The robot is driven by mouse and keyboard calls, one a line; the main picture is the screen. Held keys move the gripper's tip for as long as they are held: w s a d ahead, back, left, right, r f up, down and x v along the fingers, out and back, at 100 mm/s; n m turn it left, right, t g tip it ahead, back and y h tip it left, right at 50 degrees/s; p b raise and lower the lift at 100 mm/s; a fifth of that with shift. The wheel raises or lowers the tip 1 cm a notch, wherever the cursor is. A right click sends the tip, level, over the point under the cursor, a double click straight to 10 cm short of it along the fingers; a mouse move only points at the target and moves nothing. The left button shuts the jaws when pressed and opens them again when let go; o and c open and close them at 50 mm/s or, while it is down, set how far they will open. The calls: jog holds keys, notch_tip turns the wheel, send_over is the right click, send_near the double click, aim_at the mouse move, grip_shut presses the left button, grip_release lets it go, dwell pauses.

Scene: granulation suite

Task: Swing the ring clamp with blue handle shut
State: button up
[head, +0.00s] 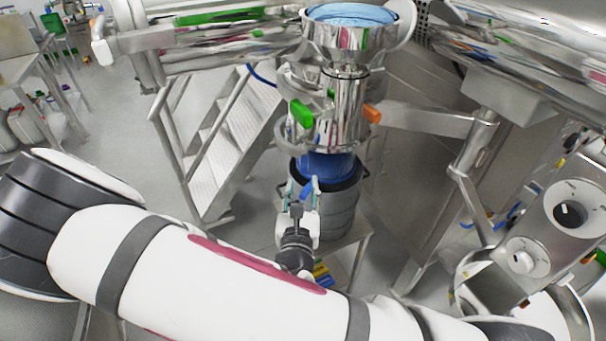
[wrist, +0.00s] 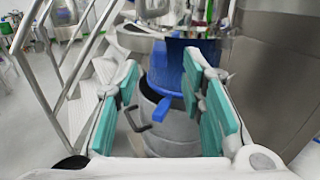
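The blue handle (head: 308,187) of the ring clamp shows low on the steel column, at the blue sleeve above a grey drum. In the wrist view the blue handle (wrist: 164,107) hangs between my fingers, in front of the drum, apart from the left finger. I cannot tell whether it touches the right finger. My gripper (head: 298,192) is open, its teal pads on either side of the handle; it also shows in the wrist view (wrist: 168,100). The clamp's ring is mostly hidden, so how far it stands open cannot be told.
The grey drum (head: 334,212) stands under the column with a blue sleeve (head: 327,166) above it. Green (head: 302,113) and orange (head: 372,114) handles sit higher on the column. Metal stairs (head: 225,140) stand left, and a steel support arm (head: 430,119) reaches in from the right.

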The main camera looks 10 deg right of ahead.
jog(key=shift+v, duration=1.2)
jog(key=c, duration=0.4)
jog(key=w+a+m+h+b, duration=0.1)
jog(key=w+a+m+h, duration=0.1)
jog(key=m, duration=0.2)
jog(key=w+a+r+m+h+b, duration=0.1)
jog(key=w+a+m+h+b, duration=0.1)
jog(key=w+m, duration=0.1)
jog(key=w+a+m+h+b, duration=0.1)
jog(key=w+a+m+h, duration=0.1)
jog(key=m, duration=0.3)
jog(key=shift+w+a+r+h, duration=0.2)
jog(key=shift+w+h, duration=0.1)
jog(key=shift+h, duration=0.1)
grip_shut()
jog(key=a+f+m+g+h+b, duration=0.4)
jog(key=a+m+g, duration=0.4)
jog(key=m, duration=0.7)
jog(key=s+d+r+p+x, duration=0.1)
jog(key=s+p+x, duration=0.1)
jog(key=x, duration=1.1)
jog(key=shift+s+d, duration=0.25)
jog(key=shift+s, duration=0.05)
